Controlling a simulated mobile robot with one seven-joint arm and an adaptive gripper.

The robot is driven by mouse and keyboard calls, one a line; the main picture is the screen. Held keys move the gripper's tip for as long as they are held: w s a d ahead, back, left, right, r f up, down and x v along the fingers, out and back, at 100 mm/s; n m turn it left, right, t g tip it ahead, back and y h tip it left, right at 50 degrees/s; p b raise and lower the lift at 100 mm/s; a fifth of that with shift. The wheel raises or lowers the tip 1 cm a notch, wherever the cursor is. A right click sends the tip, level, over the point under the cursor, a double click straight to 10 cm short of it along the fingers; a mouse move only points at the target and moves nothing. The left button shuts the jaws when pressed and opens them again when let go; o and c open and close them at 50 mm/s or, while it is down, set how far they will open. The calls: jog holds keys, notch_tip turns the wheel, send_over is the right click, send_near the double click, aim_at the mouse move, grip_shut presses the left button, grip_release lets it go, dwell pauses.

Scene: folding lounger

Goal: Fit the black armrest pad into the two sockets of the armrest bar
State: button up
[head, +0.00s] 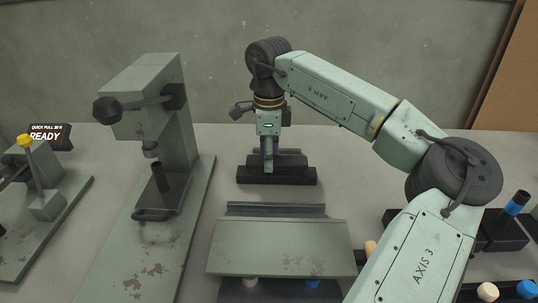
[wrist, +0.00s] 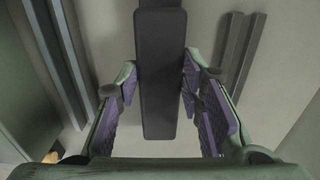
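The black armrest pad (wrist: 162,75) is a long dark slab, running upright through the middle of the wrist view. In the head view a dark piece, seemingly the pad (head: 292,158), sits on a black block behind the green panel. My gripper (head: 268,168) points down at it and covers part of it. In the wrist view my gripper's purple-lined fingers (wrist: 158,72) stand on either side of the pad, with narrow gaps near the tips. A dark grey rail (head: 275,210) lies in front of the block; it may be the armrest bar. I cannot make out its sockets.
A green panel (head: 280,248) is in front of the rail. A green press (head: 150,130) stands at the left, with a yellow-knobbed lever fixture (head: 40,180) farther left. Black blocks with blue and cream pegs (head: 505,230) are at the right. Bench around the black block (head: 250,178) is clear.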

jog(key=o, duration=0.5)
jog(key=shift+o, duration=0.2)
jog(key=shift+r, duration=0.15)
notch_tip(320, 180, up, 12)
dwell(0.4)
